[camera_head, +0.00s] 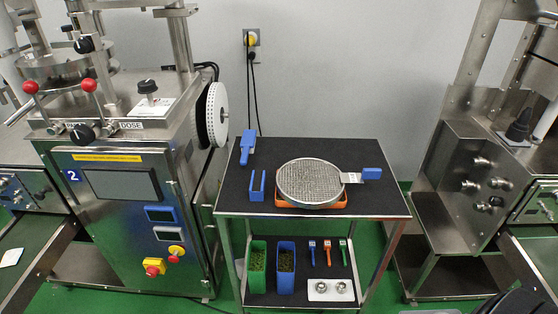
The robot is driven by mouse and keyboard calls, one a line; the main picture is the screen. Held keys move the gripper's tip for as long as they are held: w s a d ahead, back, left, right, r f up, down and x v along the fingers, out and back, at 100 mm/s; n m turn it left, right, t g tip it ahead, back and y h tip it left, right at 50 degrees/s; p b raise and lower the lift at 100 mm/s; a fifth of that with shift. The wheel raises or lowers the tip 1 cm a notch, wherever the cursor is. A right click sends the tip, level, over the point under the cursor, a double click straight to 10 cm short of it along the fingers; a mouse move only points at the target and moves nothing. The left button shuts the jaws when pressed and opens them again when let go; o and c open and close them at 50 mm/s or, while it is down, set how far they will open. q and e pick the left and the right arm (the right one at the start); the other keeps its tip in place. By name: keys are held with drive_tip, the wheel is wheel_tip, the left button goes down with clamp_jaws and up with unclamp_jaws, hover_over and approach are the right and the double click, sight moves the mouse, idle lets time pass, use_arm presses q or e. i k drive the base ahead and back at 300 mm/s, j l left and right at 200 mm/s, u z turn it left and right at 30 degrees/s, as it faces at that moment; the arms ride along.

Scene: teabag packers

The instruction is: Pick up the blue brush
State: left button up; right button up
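Three small brush-like tools lie side by side on the lower shelf of the cart, blue, orange and green from left to right. The blue one, which looks like the blue brush (312,246), has a wider head at the back and a thin handle toward the front. A larger blue tool (248,144) lies on the cart's top at the back left; I cannot tell whether it is a scoop or a brush. Neither of my grippers is in view.
The black-topped cart (380,200) holds a round sieve (310,182) over an orange tray (282,202) and a narrow blue holder (257,186). Below stand a green bin (257,285), a blue bin (286,284) and a white plate (331,298). Steel machines flank the cart.

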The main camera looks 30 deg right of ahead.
sight(248, 144)
drive_tip(key=i+l+z, duration=0.2)
drive_tip(key=l+z, duration=0.15)
drive_tip(key=i+l+z, duration=0.45)
drive_tip(key=z, duration=0.2)
drive_tip(key=k+j+z, duration=0.25)
drive_tip(key=k+z, duration=0.2)
drive_tip(key=i, duration=0.45)
